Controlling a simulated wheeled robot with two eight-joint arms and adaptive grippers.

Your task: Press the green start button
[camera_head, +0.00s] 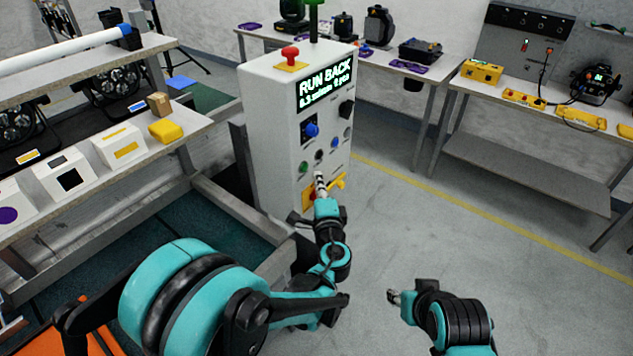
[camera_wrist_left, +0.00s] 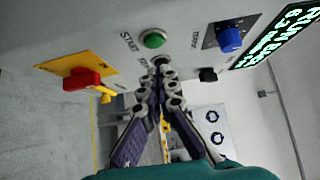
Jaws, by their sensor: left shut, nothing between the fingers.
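The green start button (camera_wrist_left: 152,40) is a round dome in a metal ring beside the word START in the left wrist view. In the head view it is a small green spot (camera_head: 303,167) low on the front of the white cabinet (camera_head: 268,130). My left gripper (camera_head: 320,181) is in front of the cabinet, a little below and right of the button. In the left wrist view its shut, empty fingertips (camera_wrist_left: 161,66) are just below the button; I cannot tell whether they touch the panel. My right gripper (camera_head: 394,297) is over the floor, away from the cabinet; its jaws are unclear.
Near the tips are a red switch on a yellow plate (camera_wrist_left: 82,78), a blue knob (camera_wrist_left: 230,38) and a black knob (camera_wrist_left: 207,75). A red mushroom button (camera_head: 290,55) tops the cabinet. A bench (camera_head: 100,165) stands left; floor (camera_head: 450,230) is clear right.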

